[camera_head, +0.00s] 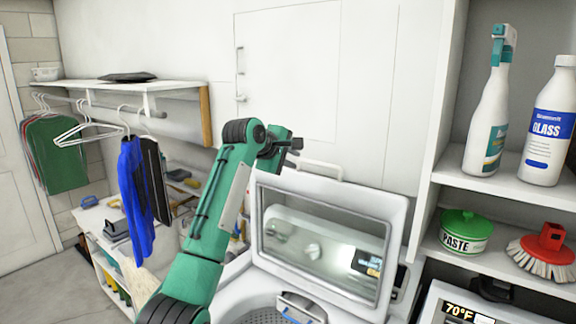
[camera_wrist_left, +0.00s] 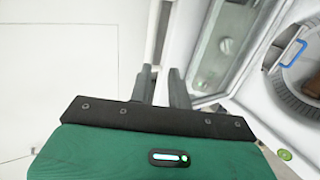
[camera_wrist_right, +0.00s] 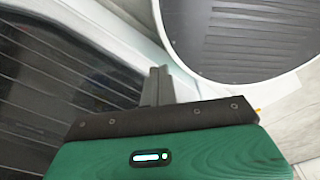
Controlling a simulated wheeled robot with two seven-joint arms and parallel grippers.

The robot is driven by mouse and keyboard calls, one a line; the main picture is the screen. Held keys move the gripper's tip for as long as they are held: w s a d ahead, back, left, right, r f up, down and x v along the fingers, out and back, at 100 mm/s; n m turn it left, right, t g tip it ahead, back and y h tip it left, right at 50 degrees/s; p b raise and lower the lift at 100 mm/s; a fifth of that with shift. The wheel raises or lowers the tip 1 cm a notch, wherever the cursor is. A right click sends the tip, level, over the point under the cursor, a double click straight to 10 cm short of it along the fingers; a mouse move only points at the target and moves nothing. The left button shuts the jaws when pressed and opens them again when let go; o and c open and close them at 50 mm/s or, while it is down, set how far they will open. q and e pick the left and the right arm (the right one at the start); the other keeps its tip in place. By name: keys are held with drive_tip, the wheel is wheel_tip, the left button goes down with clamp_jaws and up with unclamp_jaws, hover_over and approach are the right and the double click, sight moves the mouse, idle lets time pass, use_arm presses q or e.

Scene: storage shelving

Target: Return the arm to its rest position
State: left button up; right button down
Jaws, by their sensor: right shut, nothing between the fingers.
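My left arm, green and black, rises in the middle of the head view. Its gripper (camera_head: 292,145) is in front of the white cabinet wall, just above the raised lid (camera_head: 397,210) of the top-loading washer. In the left wrist view the two dark fingers of this gripper (camera_wrist_left: 160,84) stand apart with a gap and hold nothing. My right gripper (camera_wrist_right: 158,84) shows only in the right wrist view, with its fingers together and empty. It is near a dark ribbed panel and a round rimmed opening. The right arm is not in the head view.
A white handle (camera_head: 316,169) is at the lid's top edge, close to my left gripper. The washer drum (camera_head: 262,316) is open below. Blue clothing (camera_head: 133,200) hangs at left. The right shelves hold a spray bottle (camera_head: 490,115), a glass cleaner (camera_head: 549,125), a paste tub (camera_head: 466,232) and a brush (camera_head: 545,255).

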use_arm(q)
drive_tip(key=shift+s+a+r, duration=0.35)
drive_tip(key=shift+s, duration=0.15)
